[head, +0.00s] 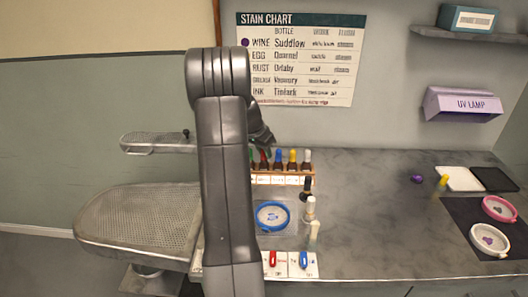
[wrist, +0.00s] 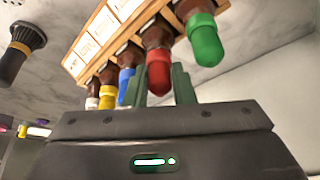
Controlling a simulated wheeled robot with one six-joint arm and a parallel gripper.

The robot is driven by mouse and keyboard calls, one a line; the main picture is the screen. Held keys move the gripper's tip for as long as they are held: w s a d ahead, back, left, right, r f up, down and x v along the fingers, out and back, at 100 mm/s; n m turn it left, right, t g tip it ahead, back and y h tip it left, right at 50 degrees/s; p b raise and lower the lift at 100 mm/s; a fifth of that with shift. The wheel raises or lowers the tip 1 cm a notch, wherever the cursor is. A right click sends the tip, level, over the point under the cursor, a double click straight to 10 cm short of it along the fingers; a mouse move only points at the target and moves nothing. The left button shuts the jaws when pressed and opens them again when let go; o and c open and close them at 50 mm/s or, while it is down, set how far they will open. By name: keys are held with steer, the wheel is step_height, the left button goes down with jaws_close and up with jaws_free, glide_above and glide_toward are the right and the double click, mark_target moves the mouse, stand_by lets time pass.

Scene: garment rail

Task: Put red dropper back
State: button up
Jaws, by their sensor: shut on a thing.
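The red dropper (wrist: 158,72) has a red cap over a brown glass neck. It stands in line with the others at the wooden rack (wrist: 84,50), between the green and blue droppers. My gripper (wrist: 159,84) is shut on it, one green finger on each side of the red cap. In the head view the red dropper (head: 265,156) shows just right of my arm, in the rack (head: 290,189) on the counter. Whether its base is fully seated is hidden.
A green dropper (wrist: 204,40) and a blue dropper (wrist: 126,84) stand close on either side; yellow and white ones follow.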

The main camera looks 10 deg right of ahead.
steer(key=o, duration=1)
steer(key=shift+r, duration=0.2)
steer(key=shift+r+p, duration=1.95)
steer(key=shift+r, duration=1.65)
steer(key=shift+f, duration=0.15)
steer(key=shift+f+b, duration=1.55)
steer(key=shift+f, duration=1.25)
